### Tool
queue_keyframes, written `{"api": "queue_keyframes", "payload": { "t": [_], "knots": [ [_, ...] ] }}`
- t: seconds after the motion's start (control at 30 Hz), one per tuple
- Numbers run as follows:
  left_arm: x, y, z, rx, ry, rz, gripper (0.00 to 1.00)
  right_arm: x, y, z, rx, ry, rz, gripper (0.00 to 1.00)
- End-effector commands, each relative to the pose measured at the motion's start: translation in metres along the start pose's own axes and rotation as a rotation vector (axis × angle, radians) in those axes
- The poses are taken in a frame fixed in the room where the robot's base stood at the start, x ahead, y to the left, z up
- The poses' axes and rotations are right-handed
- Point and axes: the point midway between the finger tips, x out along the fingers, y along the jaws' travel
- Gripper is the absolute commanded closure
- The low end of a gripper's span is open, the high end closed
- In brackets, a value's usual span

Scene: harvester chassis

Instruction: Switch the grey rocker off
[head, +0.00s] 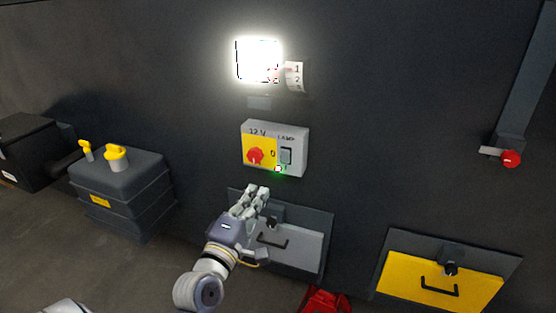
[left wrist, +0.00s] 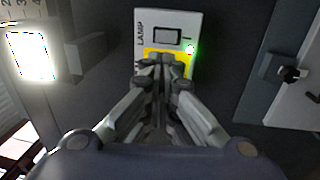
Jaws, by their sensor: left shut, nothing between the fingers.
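The grey rocker (head: 286,156) sits on the right part of a light grey switch box labelled "12 V" and "LAMP" (head: 303,150). A small green light (head: 278,169) glows below it, and a bright lamp (head: 257,60) shines above the box. In the left wrist view the rocker (left wrist: 167,36) shows beyond the fingers, with the green light (left wrist: 191,49) beside it. My left gripper (head: 258,190) is shut and empty, below the box in the picture and apart from the rocker. Its fingers hide part of the box's yellow panel in the left wrist view. My right gripper is not in view.
A red rotary knob (head: 255,156) is left of the rocker on a yellow panel. A numbered dial (head: 295,76) is beside the lamp. A grey hatch (head: 300,250) is behind my left arm, and a yellow hatch (head: 400,268) is at right. A dark battery-like box (head: 130,190) stands at left.

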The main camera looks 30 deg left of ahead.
Motion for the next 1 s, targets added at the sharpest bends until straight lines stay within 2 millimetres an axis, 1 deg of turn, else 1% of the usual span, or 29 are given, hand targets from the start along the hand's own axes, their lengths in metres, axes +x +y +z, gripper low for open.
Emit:
{"api": "queue_keyframes", "payload": {
  "t": [0.17, 0.3, 0.5, 0.6, 0.7, 0.8, 1.0],
  "knots": [
    [0.024, 0.003, 0.0, -0.001, -0.001, 0.002, 1.0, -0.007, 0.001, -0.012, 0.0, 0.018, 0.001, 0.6],
    [0.054, 0.004, 0.0, 0.0, -0.001, 0.002, 1.0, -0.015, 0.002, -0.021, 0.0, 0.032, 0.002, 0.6],
    [0.096, 0.003, 0.0, 0.001, -0.001, 0.002, 1.0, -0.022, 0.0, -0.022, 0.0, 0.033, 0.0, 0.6],
    [0.113, 0.003, 0.0, 0.001, -0.001, 0.0, 1.0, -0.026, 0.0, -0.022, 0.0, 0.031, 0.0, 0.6],
    [0.125, 0.002, 0.0, 0.001, -0.001, 0.0, 1.0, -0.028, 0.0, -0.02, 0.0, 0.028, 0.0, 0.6],
    [0.132, 0.001, 0.0, 0.001, 0.0, 0.0, 1.0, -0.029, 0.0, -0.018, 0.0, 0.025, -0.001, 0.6],
    [0.137, 0.0, 0.0, 0.001, 0.0, -0.001, 1.0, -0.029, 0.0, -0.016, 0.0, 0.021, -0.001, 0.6]
  ]
}}
